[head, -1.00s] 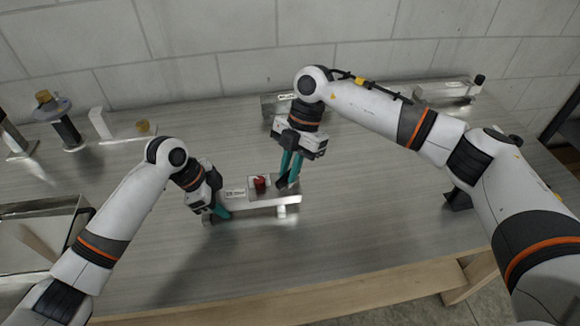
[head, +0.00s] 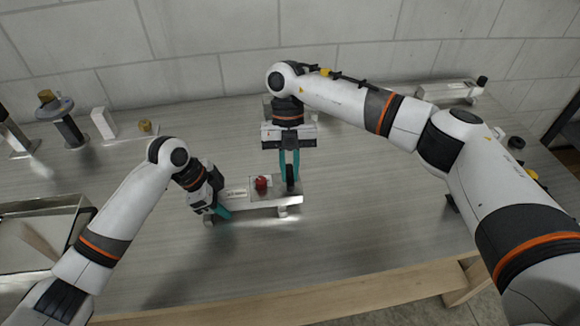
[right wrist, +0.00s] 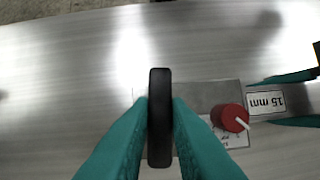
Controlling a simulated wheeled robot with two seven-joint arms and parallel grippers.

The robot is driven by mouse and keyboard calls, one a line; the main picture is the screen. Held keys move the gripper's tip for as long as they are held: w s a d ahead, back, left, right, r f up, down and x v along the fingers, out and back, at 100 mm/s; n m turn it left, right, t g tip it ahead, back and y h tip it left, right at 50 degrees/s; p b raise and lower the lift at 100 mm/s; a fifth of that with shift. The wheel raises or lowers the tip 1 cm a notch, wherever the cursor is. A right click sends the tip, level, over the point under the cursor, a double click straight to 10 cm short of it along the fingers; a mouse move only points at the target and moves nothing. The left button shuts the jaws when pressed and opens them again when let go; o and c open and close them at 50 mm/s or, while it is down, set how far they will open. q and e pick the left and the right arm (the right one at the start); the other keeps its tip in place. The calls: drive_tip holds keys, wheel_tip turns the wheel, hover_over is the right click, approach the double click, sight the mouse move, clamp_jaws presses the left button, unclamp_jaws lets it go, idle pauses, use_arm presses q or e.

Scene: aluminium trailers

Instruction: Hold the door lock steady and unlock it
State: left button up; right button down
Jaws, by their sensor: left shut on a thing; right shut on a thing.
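The door lock is a low metal bar-shaped unit (head: 252,203) on the table, with a red knob (head: 261,184) and a black handle (head: 290,178) at its right end. My left gripper (head: 222,211) is shut on the left end of the lock body. My right gripper (head: 289,182) points down and is shut on the black handle. In the right wrist view, the black handle (right wrist: 159,120) stands between the teal fingers, and the red knob (right wrist: 229,117) with a white pointer lies beside it.
Similar metal units stand at the back, one at the right (head: 450,92) and one partly hidden behind my right arm. Posts and blocks (head: 104,122) stand at the back left. A metal tray (head: 40,205) lies at the left. The table in front of the lock is clear.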

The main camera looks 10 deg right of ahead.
drive_tip(key=shift+n, duration=0.6)
drive_tip(key=c, duration=1.4)
unclamp_jaws()
drive_tip(key=shift+o, duration=0.2)
drive_tip(key=v, duration=1.2)
drive_tip(key=shift+a, duration=0.2)
use_arm(q)
drive_tip(key=o, duration=1.2)
